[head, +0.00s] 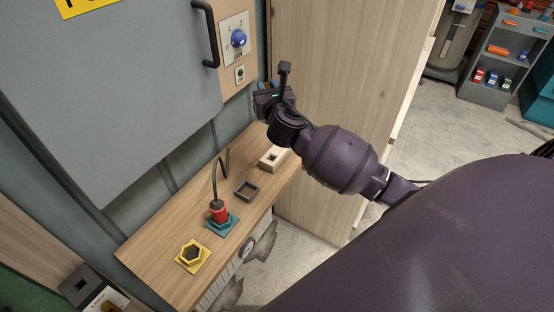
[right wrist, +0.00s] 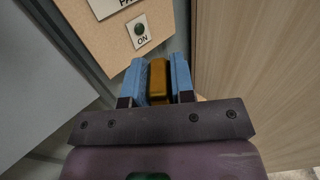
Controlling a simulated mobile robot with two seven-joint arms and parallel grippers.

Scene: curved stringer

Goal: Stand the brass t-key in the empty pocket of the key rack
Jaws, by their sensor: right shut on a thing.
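My right gripper (head: 268,92) is up in front of the wall cabinet, near the panel with the blue knob. In the right wrist view its blue fingers (right wrist: 160,82) are shut on a brass block-like piece, the brass t-key (right wrist: 158,80). Only that part of the key shows; the rest is hidden. A pale block with a dark square hole (head: 273,157) stands at the shelf's far end, below the gripper. A dark block with a square opening (head: 78,285) is at the lower left. I cannot tell which is the key rack. My left gripper is not in view.
A wooden panel (head: 330,80) stands right of the shelf. The cabinet has a black handle (head: 208,35).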

